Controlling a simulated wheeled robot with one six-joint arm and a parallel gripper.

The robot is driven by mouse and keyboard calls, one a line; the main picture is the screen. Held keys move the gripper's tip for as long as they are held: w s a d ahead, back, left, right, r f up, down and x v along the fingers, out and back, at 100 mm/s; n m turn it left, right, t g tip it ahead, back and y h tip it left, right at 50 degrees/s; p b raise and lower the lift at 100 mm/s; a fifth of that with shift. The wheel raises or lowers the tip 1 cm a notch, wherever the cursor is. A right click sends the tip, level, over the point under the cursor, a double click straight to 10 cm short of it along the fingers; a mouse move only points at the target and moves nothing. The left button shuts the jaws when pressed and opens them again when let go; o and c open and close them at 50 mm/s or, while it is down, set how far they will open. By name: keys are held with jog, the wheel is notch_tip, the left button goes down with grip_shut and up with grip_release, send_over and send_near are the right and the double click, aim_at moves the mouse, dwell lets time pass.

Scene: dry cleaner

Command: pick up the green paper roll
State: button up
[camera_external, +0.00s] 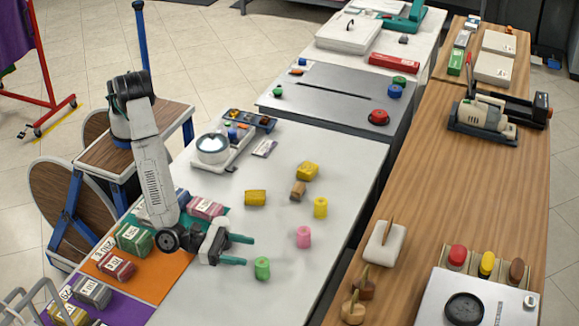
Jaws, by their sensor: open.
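The green paper roll (262,268) stands upright on the white table (290,150), near its front. My gripper (248,251) is open and empty, its two teal fingers pointing right. The lower fingertip is close to the left side of the roll in the picture. I cannot tell whether it touches the roll or how high it is above the table. The roll is not between the fingers.
A pink roll (303,237) and a yellow roll (320,207) stand behind the green one. Yellow blocks (255,198) lie further back. Several labelled bundles, one green (134,238), sit on coloured mats at left. Table space right of the green roll is clear.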

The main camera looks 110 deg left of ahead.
aim_at(268, 265)
jog(key=f, duration=0.5)
jog(key=shift+w+a, duration=0.15)
jog(key=shift+w, duration=0.25)
jog(key=w, duration=0.3)
jog(key=w+a, duration=0.1)
jog(key=w, duration=0.2)
jog(key=shift+w+a, duration=0.15)
jog(key=shift+w, duration=0.15)
jog(key=shift+c, duration=0.3)
jog(key=shift+r, duration=0.1)
jog(key=c, duration=1)
